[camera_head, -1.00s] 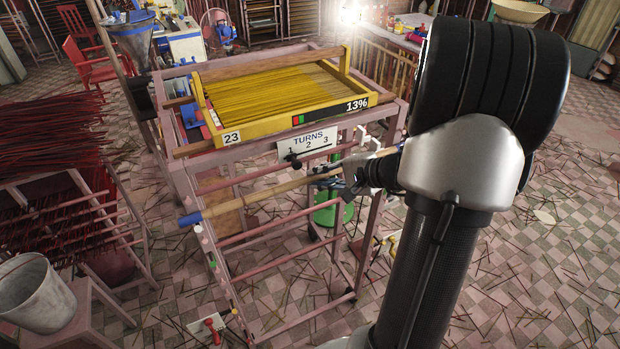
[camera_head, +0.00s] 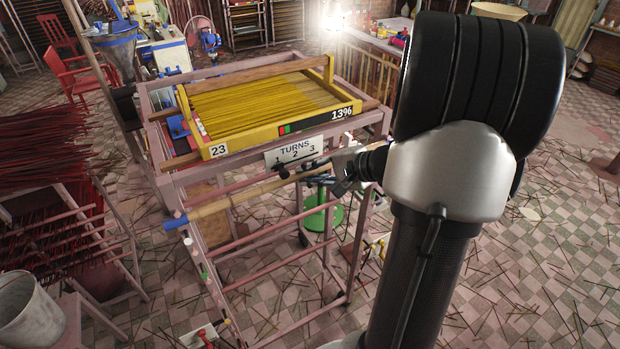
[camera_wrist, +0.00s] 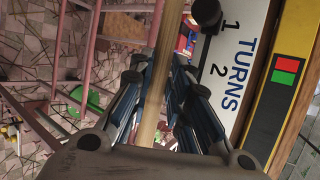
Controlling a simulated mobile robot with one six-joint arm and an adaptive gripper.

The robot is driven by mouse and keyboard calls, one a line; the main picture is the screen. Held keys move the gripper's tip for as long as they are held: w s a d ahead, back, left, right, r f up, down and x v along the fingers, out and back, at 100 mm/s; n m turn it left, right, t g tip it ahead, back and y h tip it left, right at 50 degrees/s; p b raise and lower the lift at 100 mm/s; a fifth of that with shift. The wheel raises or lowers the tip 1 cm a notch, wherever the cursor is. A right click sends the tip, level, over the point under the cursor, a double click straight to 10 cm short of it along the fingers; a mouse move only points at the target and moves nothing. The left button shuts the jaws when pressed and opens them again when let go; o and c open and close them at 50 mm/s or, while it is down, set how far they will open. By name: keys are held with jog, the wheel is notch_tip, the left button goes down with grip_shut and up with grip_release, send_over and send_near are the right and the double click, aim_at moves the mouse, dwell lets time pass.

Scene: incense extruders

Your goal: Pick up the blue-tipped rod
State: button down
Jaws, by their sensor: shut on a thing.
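The blue-tipped rod is a long tan wooden rod (camera_head: 240,199) with a blue end (camera_head: 175,222) at the left. It lies roughly level along the front of the pink rack, below the TURNS sign (camera_head: 294,151). My gripper (camera_head: 318,179) is shut on the rod toward its right part. In the wrist view the rod (camera_wrist: 155,105) runs between the two fingers of my gripper (camera_wrist: 160,85), and the blue end is out of that view. Whether the rod touches the rack is not clear.
The pink rack (camera_head: 345,262) has several lower rungs. Red stick bundles (camera_head: 40,145) and a grey bucket (camera_head: 28,310) stand left. Loose sticks litter the floor.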

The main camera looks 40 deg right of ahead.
jog(key=shift+s+d+r+p, duration=0.75)
jog(key=shift+s+d, duration=0.25)
jog(key=shift+s, duration=3.3)
jog(key=shift+s+d+r+p, duration=0.6)
jog(key=shift+s+d+p, duration=0.3)
jog(key=shift+s, duration=3.4)
jog(key=s+a, duration=0.2)
jog(key=s, duration=0.6)
jog(key=s+a, duration=0.2)
jog(key=s, duration=0.7)
jog(key=shift+s, duration=0.25)
